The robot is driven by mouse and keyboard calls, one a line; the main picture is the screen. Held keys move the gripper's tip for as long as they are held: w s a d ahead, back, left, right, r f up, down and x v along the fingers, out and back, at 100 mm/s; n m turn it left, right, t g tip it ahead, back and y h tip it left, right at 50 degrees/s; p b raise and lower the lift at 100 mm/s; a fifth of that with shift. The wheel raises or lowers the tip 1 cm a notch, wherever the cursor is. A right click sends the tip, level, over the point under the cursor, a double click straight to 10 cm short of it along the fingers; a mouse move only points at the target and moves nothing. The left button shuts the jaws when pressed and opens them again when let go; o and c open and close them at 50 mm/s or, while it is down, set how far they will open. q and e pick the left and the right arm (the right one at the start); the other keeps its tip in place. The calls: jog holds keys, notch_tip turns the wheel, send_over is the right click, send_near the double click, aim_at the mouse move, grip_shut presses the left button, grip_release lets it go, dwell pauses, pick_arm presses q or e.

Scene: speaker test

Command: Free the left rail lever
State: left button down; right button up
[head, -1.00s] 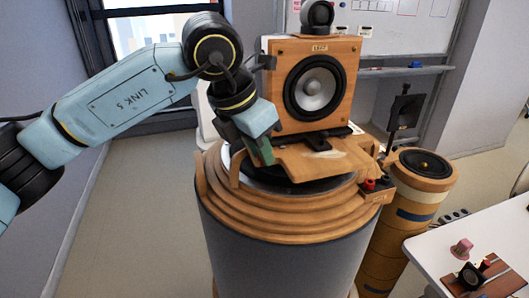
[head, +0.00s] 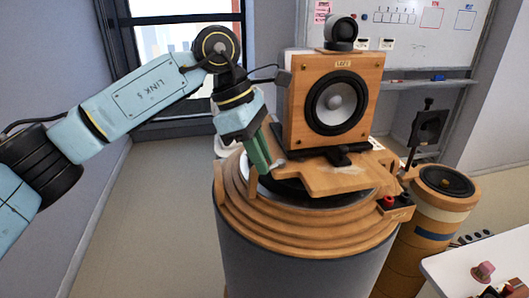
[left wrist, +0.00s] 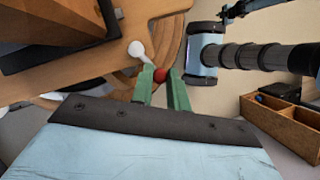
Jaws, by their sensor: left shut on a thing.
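The wooden speaker (head: 334,100) with a round driver and a label on top stands on a wooden plate (head: 325,182) on the round ringed pedestal. My left gripper (head: 262,166) points down at the plate's left edge. Its green fingers (left wrist: 160,88) are shut on a red knob (left wrist: 160,75) in the left wrist view. A pale lever with a rounded white end (left wrist: 137,50) reaches from beside the fingertips toward the plate. In the head view a small pale piece (head: 279,165) shows by the fingertips. The fingers hide part of the lever. My right gripper is out of view.
A round wooden column (head: 445,182) with a black driver stands right of the pedestal. A white table (head: 465,270) is at the lower right. A wooden box with compartments (left wrist: 285,125) shows in the left wrist view. Open floor lies to the left.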

pick_arm(q)
jog(key=shift+w+a+m, duration=0.1)
jog(key=shift+w+m, duration=0.1)
jog(key=shift+m, duration=0.3)
jog(key=c, duration=1.4)
grip_release()
jog(key=shift+o, duration=0.2)
jog(key=p+v, duration=0.1)
jog(key=v, duration=1.2)
jog(key=shift+w+r, duration=0.25)
jog(key=shift+w, duration=0.05)
